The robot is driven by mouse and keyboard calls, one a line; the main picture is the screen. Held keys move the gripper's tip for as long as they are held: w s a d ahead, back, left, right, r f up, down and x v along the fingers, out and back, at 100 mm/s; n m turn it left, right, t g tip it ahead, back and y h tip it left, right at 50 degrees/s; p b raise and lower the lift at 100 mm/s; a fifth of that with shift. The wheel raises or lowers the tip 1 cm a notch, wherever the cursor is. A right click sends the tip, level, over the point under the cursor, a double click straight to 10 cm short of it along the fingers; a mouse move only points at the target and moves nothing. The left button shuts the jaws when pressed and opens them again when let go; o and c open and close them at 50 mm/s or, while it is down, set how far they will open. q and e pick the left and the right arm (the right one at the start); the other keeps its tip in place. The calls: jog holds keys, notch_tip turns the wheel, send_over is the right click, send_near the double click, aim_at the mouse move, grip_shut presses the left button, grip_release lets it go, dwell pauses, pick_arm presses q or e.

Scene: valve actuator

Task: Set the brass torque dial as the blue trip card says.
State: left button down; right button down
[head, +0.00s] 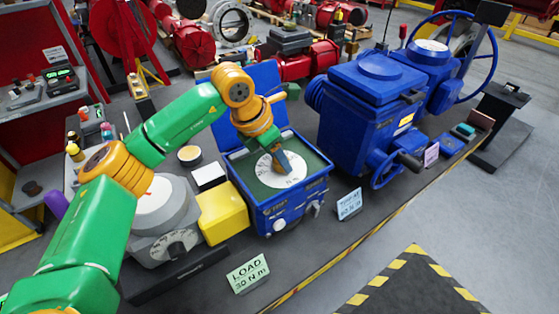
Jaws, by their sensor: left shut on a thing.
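An open blue actuator box (290,207) stands mid-bench with a green panel inside. A round white scale (268,174) marked N m lies on that panel. My left gripper (284,164) reaches down over the scale's middle and is shut on the brass torque dial, which it mostly hides. The dial's pointer and its setting cannot be read. The blue trip card (349,203) stands at the bench's front, right of the box. It reads "Trip at" and a value in N m that looks like 60, in small print. My right gripper is not in view.
A yellow block (222,212) and a grey dial unit (165,240) sit left of the box. The box's raised lid (262,78) stands behind my gripper.

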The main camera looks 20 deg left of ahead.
pick_arm(q)
jog(key=shift+w+a+r+m+g+h+p, duration=0.1)
jog(key=shift+m+g+h+p, duration=0.2)
jog(key=shift+m, duration=0.75)
jog(key=shift+w+r+m+g+h+p, duration=0.1)
jog(key=shift+m+g+h+p, duration=0.15)
jog(key=shift+m, duration=0.8)
jog(key=shift+f, duration=0.1)
jog(key=shift+c, duration=1.8)
grip_release()
jog(key=shift+s, duration=0.1)
jog(key=shift+a, duration=0.1)
jog(key=b+v, duration=0.2)
jog(key=v, duration=0.4)
jog(key=shift+s+a+r, duration=0.1)
jog(key=shift+a+r, duration=0.05)
jog(key=shift+r, duration=0.4)
